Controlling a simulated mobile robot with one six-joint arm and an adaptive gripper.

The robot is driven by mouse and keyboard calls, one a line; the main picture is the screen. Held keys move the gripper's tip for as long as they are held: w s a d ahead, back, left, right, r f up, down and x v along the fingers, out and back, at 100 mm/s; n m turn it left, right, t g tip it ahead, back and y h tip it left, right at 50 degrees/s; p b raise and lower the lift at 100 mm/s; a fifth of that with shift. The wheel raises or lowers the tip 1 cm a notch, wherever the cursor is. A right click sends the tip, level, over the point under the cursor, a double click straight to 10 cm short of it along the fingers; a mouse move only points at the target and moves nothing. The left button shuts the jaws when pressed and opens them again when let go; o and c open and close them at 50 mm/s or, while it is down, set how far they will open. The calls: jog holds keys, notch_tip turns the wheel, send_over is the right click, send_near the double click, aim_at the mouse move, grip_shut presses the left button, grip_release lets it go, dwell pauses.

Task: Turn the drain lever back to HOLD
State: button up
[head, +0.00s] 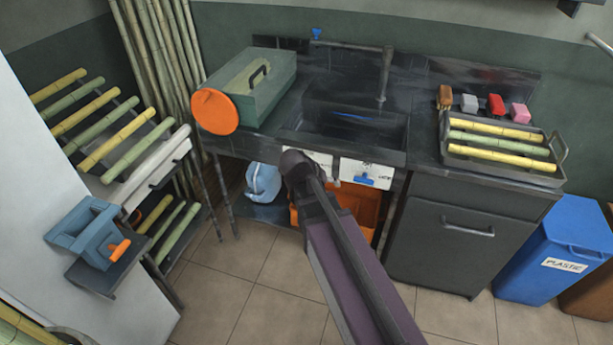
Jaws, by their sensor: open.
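A white panel (379,171) is set on the front of the sink counter, below the basin. A small blue lever (365,180) sits on this panel and looks roughly level. Lettering beside it is too small to read, so I cannot tell which mark the lever points at. My arm reaches up from the bottom of the head view, and its dark joint covers the panel's left part, just left of the lever. The fingers of my gripper do not show; the arm hides that end.
An orange bin (360,207) and a blue jug (263,182) stand under the sink. A dark cabinet (440,245) is to the right, with a tray of cane pieces (556,178) on top. A blue plastic bin (545,258) stands farther right. Tiled floor is clear at front left.

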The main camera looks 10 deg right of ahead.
jog(key=w+a+f+n+t+h+b, duration=0.5)
jog(key=w+a+f+n+b, duration=0.3)
jog(key=b, duration=1)
jog(key=w+a+n+t, duration=0.1)
jog(key=w+a, duration=0.3)
jog(key=a, duration=0.1)
jog(key=shift+w+a+f+n+t, duration=0.25)
jog(key=shift+w+a+n+t, duration=0.05)
jog(key=shift+w+d, duration=0.1)
jog(key=b+x, duration=0.2)
jog(key=x, duration=1.1)
jog(key=shift+w+d+b, duration=0.15)
jog(key=shift+d+b, duration=0.1)
jog(key=shift+b, duration=0.1)
grip_shut()
